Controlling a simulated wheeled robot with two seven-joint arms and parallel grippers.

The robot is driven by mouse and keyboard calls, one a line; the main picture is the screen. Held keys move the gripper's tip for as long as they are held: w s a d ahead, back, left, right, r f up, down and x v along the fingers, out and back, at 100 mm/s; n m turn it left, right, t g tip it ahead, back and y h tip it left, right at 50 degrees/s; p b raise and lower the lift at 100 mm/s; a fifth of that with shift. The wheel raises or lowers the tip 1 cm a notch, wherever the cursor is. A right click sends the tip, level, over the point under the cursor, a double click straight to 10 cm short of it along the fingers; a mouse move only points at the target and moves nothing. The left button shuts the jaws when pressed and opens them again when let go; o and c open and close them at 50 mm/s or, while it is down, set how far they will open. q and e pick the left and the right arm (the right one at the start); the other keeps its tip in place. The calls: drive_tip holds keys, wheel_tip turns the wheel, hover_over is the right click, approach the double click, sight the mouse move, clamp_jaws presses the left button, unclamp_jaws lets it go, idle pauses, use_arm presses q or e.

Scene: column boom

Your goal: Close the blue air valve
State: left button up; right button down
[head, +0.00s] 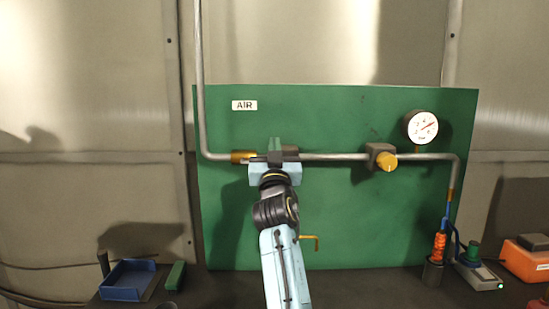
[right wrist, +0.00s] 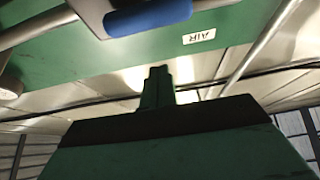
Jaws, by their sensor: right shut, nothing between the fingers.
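My right gripper (head: 275,144) is raised in front of the green panel, at the left part of the grey pipe. Its green fingers are together with nothing between them, and they also show in the right wrist view (right wrist: 158,86). A blue handle (right wrist: 148,17) shows at the top of the right wrist view, beside a grey valve body on the pipe. The fingertips look apart from the handle in that view. In the head view my gripper covers this valve, so the handle's angle is hard to tell. My left gripper is out of view.
The green panel (head: 345,220) carries an AIR label (head: 244,105), a pressure gauge (head: 420,127), a yellow knob (head: 386,161) and a brass hook (head: 314,239). A blue tray (head: 128,281) stands at the bench's left, an orange-handled tool (head: 439,246) at its right.

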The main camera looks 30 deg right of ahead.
drive_tip(key=f, duration=0.2)
drive_tip(key=w+f+b, duration=0.1)
drive_tip(key=shift+d+f, duration=0.35)
